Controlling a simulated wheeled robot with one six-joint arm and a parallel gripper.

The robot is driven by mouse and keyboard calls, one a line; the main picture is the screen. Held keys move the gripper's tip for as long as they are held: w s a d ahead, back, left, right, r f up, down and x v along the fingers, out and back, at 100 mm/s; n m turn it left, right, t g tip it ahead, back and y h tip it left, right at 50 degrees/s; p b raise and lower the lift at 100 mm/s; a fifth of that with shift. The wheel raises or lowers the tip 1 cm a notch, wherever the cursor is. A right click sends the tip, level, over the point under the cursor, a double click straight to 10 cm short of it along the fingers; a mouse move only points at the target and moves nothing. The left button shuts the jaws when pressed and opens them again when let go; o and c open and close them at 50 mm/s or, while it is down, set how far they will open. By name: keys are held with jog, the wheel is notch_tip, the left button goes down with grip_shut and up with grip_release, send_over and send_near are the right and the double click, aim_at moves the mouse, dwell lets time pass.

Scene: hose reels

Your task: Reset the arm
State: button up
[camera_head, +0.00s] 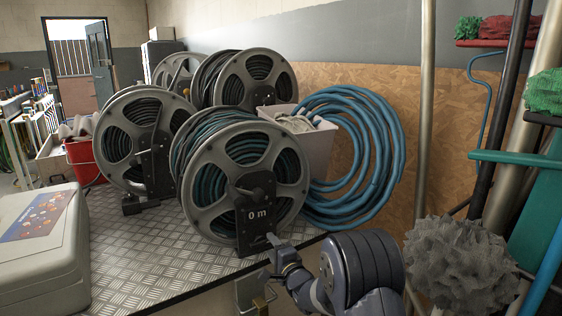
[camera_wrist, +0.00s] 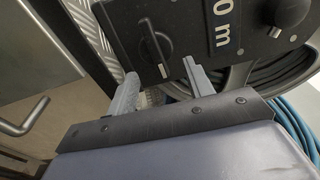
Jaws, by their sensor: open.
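My gripper (camera_head: 273,247) is at the lower front of the nearest hose reel (camera_head: 200,190), by the bottom of its dark panel (camera_head: 250,225) marked "0 m". In the wrist view my gripper (camera_wrist: 160,80) is open, with its two grey fingers apart. A black rotary knob (camera_wrist: 153,46) on the panel (camera_wrist: 190,20) shows just beyond the fingertips. I see nothing held between the fingers. I cannot tell whether a fingertip touches the panel. A second, round knob (camera_wrist: 290,12) sits further right on the panel.
The reel stands on a metal tread-plate bench (camera_head: 150,255) with several other reels behind it. A grey case (camera_head: 45,250) is at the left. A coiled blue hose (camera_head: 395,140) hangs at the right. A grey fluffy mop head (camera_head: 460,265) and poles stand close right of my arm.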

aim_at(267, 240)
jog(key=v, duration=0.8)
jog(key=x, duration=1)
jog(key=shift+w+a, duration=0.15)
jog(key=shift+w, duration=0.15)
jog(key=shift+s+a+r+n+b, duration=0.1)
jog(key=shift+r+n+b, duration=0.25)
jog(key=shift+n, duration=1.2)
jog(key=shift+a+r+n+b, duration=0.15)
jog(key=shift+n+b, duration=0.25)
jog(key=shift+n, duration=1.2)
jog(key=shift+s+r+n+b, duration=0.1)
jog(key=shift+r+n+b, duration=0.25)
jog(key=shift+n, duration=1.2)
jog(key=shift+d, duration=0.1)
